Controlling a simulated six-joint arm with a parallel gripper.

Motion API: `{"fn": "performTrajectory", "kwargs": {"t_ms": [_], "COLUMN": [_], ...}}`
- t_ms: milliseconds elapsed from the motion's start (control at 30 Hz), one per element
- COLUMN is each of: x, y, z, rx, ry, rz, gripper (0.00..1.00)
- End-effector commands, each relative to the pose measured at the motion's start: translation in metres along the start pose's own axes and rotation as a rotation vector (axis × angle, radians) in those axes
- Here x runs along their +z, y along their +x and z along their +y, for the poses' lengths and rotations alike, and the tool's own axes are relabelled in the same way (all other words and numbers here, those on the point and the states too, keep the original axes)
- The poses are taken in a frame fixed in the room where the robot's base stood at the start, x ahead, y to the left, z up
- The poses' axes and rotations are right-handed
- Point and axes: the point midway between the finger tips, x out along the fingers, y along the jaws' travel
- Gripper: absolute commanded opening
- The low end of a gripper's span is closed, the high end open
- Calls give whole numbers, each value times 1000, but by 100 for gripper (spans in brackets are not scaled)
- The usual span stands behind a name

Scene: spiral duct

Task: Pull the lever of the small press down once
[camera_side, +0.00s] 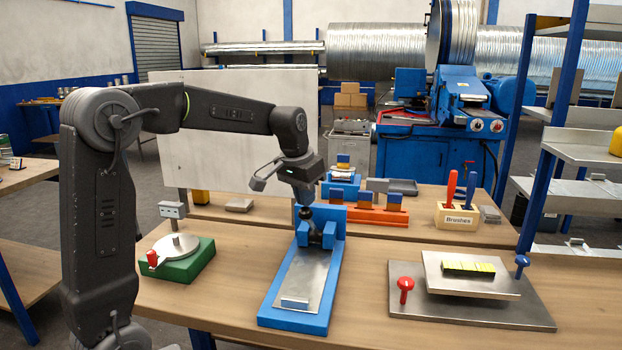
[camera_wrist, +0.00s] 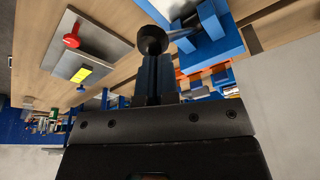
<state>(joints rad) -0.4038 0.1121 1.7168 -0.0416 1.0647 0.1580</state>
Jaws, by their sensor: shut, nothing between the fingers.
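The small press has a blue base with a grey metal plate (camera_side: 300,280) and a blue upright frame at its back, on the wooden bench. Its lever ends in a round black knob (camera_side: 306,213), which also shows in the wrist view (camera_wrist: 152,39). My gripper (camera_side: 305,196) is directly above the knob, pointing down, with its fingers shut and nothing between them. In the wrist view the fingertips (camera_wrist: 156,62) end right at the knob; I cannot tell whether they touch it. Much of the lever arm is hidden behind the knob and gripper.
A green-based turntable (camera_side: 188,265) stands left of the press. A grey plate fixture (camera_side: 470,305) with red and blue knobs stands to the right. Bare bench lies between press and fixture.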

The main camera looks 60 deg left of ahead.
Motion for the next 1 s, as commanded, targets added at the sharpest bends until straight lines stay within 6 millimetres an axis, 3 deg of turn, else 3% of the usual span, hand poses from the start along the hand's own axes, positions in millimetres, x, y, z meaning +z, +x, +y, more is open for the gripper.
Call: {"fn": "performTrajectory", "kwargs": {"t_ms": [1000], "x": [9], "y": [19], "z": [0], "rx": [-5], "ry": [-1], "rz": [-4], "gripper": [0]}}
